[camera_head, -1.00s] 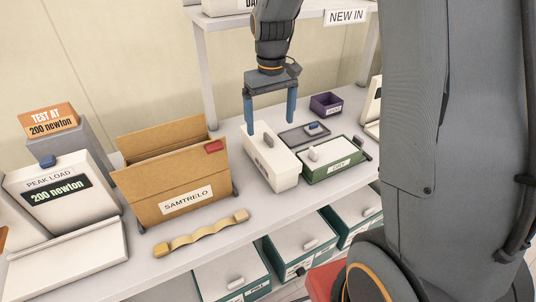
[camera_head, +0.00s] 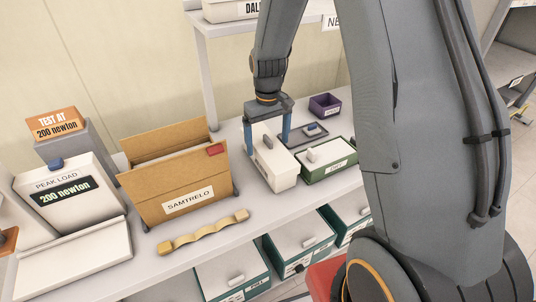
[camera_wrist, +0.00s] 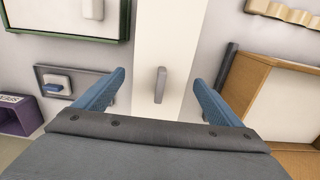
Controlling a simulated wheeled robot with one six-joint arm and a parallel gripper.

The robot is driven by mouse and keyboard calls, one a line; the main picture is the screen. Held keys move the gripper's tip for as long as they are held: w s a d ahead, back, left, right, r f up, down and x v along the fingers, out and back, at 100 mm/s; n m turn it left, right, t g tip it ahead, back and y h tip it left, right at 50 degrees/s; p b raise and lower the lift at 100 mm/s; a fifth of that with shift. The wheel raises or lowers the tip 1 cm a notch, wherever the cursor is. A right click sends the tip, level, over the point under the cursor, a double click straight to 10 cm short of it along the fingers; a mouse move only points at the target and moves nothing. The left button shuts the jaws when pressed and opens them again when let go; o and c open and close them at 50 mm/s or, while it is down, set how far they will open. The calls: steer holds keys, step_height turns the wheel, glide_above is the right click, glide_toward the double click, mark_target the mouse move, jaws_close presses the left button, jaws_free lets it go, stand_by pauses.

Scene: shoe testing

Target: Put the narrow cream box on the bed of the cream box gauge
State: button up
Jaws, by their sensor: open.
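The narrow cream box (camera_head: 278,172), with a grey handle on its lid, stands on the bench. It also shows in the wrist view (camera_wrist: 168,35), running away from the camera between the fingers. My gripper (camera_head: 267,146) is open above the box's far part, one finger on each side. In the wrist view my gripper (camera_wrist: 160,78) shows gaps between both fingers and the box. The cream gauge (camera_head: 62,185) at the left reads "PEAK LOAD 200 newton". Its flat bed (camera_head: 80,262) in front is bare.
A brown carton (camera_head: 190,185) marked SAMTRELO stands between gauge and box. A wavy tan bar (camera_head: 200,233) lies before it. A green-sided box (camera_head: 328,168), a grey tray (camera_head: 292,141) and a purple bin (camera_head: 325,105) are close on the right. Green boxes sit below.

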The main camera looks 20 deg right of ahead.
steer(key=shift+r, duration=0.1)
steer(key=c, duration=1.9)
